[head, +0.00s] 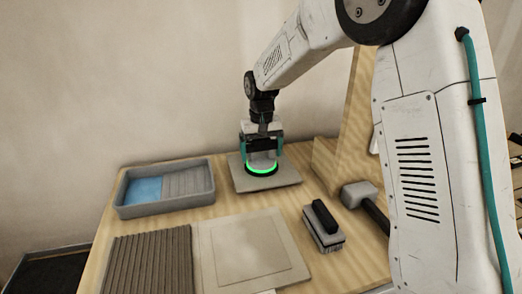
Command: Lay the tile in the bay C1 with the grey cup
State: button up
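A grey square tile (285,179) is at the back middle of the table, flat and level. The grey cup (262,159) sits on its upper face, with a dark rim and a lit green ring. My gripper (262,152) points down, its teal-sided fingers on either side of the cup, shut on it. I cannot tell whether the tile rests on the table or is slightly raised. At the front, a ribbed grey-brown bed (150,262) lies beside a smooth beige square (245,250). No C1 label is readable, so I cannot tell which bay it is.
A grey tray (165,206) with blue liquid and a ribbed slope stands at the left back. A brush (323,228) and a mallet (359,195) lie to the right. A wooden upright (347,125) rises behind them. Bare wooden table (215,212) shows between tray and tile.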

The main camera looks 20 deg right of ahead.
dwell(0.3)
jog(key=o, duration=0.9)
jog(key=shift+c, duration=0.2)
jog(key=shift+r, duration=0.1)
